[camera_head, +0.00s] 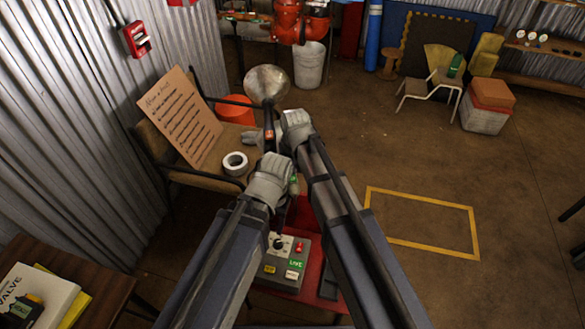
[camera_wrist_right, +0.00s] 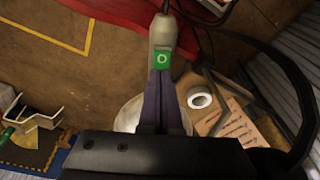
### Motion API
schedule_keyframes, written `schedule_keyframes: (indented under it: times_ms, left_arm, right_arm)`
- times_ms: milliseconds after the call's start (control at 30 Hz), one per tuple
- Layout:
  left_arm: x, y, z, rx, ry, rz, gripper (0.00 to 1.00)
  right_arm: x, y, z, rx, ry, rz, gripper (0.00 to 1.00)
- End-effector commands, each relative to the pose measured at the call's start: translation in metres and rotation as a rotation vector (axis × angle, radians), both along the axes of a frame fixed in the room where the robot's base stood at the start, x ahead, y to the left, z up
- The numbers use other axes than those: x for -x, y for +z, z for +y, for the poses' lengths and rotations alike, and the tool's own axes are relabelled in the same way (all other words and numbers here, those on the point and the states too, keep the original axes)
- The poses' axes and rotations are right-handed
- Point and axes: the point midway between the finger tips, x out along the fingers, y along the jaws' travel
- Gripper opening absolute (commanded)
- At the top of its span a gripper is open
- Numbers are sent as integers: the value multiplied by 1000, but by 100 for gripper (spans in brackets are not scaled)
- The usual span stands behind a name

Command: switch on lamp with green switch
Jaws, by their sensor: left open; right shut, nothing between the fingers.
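The lamp's metal reflector (camera_head: 266,84) shows at upper centre in the head view, with a dark stem below it. The green switch (camera_wrist_right: 162,59), marked with a white ring, sits on a pale grey body in the right wrist view. My right gripper (camera_wrist_right: 160,74) is shut with nothing between its fingers, its tips at the lower edge of the green switch; contact cannot be told. In the head view my right gripper (camera_head: 294,127) is beside the lamp stem, fingertips hidden. My left gripper (camera_head: 268,182) is open, lower and nearer, its fingertips mostly hidden.
A grey control box (camera_head: 287,262) with a LIVE label stands on a red surface below my grippers. A chair at left holds a cardboard sign (camera_head: 180,118) and a tape roll (camera_head: 236,163). A corrugated wall (camera_head: 70,120) closes the left. Floor at right is clear around a yellow outline.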

Motion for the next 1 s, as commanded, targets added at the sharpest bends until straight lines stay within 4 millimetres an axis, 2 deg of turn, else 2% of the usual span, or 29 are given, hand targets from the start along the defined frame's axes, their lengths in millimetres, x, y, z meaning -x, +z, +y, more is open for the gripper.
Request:
schedule_keyframes:
  times_ms: [133,400,767,1000]
  left_arm:
    - [0,-6,0,0,0,0,57]
    - [0,-11,0,0,0,0,57]
    - [0,-12,0,0,0,0,57]
    - [0,-12,0,0,0,0,57]
  right_arm:
    - [-11,-9,2,12,-1,86,0]
    - [-14,-15,3,33,0,216,0]
    - [-9,-15,2,32,1,213,0]
    - [4,-16,0,32,2,218,0]
